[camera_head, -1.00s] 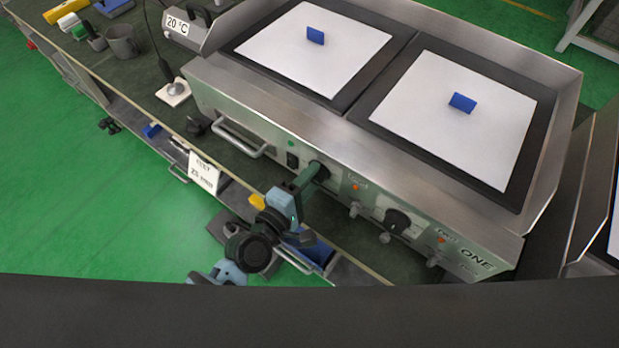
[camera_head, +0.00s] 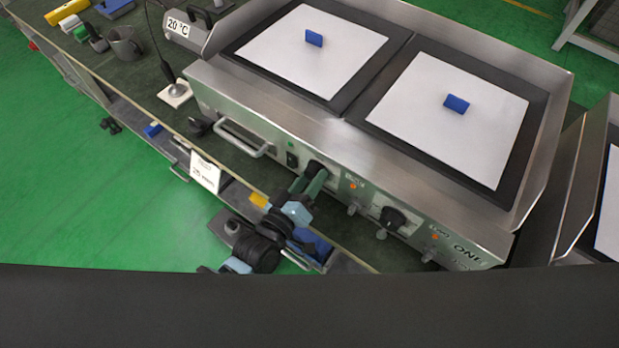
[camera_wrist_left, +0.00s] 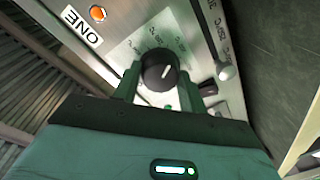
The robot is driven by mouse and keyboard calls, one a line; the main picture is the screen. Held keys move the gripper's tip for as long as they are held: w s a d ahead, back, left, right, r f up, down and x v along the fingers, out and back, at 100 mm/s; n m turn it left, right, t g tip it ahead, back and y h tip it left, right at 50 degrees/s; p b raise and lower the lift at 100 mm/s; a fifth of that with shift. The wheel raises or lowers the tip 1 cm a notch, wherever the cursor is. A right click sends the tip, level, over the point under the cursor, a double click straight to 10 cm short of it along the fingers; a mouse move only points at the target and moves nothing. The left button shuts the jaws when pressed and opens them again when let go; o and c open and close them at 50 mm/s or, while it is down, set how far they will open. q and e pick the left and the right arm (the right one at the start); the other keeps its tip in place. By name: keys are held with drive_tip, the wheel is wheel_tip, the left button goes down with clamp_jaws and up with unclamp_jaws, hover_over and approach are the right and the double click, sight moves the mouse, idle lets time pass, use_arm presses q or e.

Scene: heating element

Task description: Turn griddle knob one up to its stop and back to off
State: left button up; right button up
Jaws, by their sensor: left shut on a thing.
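My left gripper (camera_head: 309,180) reaches up to the dark left-hand knob (camera_head: 316,167) on the griddle's front panel. In the left wrist view, its two green fingers (camera_wrist_left: 157,88) stand on either side of the round black knob (camera_wrist_left: 160,69) and are shut on it. A white pointer line shows on the knob's face, and temperature marks surround it on a pale dial. An orange lamp (camera_wrist_left: 98,13) and a white plate reading ONE (camera_wrist_left: 82,26) are beside the dial. The setting is hard to read. My right gripper is not in view.
The griddle (camera_head: 330,125) has two plates with white sheets and blue blocks. A second black knob (camera_head: 393,217) is to the right on the panel. A bar handle (camera_head: 243,140) juts out at left. A mug (camera_head: 124,42) stands at the bench's far left; an open drawer is below.

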use_arm(q)
drive_tip(key=shift+f+m, duration=0.1)
drive_tip(key=shift+m, duration=1.8)
drive_tip(key=o, duration=1)
drive_tip(key=shift+c, duration=0.2)
drive_tip(key=v, duration=0.8)
drive_tip(key=shift+f, duration=0.1)
drive_tip(key=shift+p, duration=0.3)
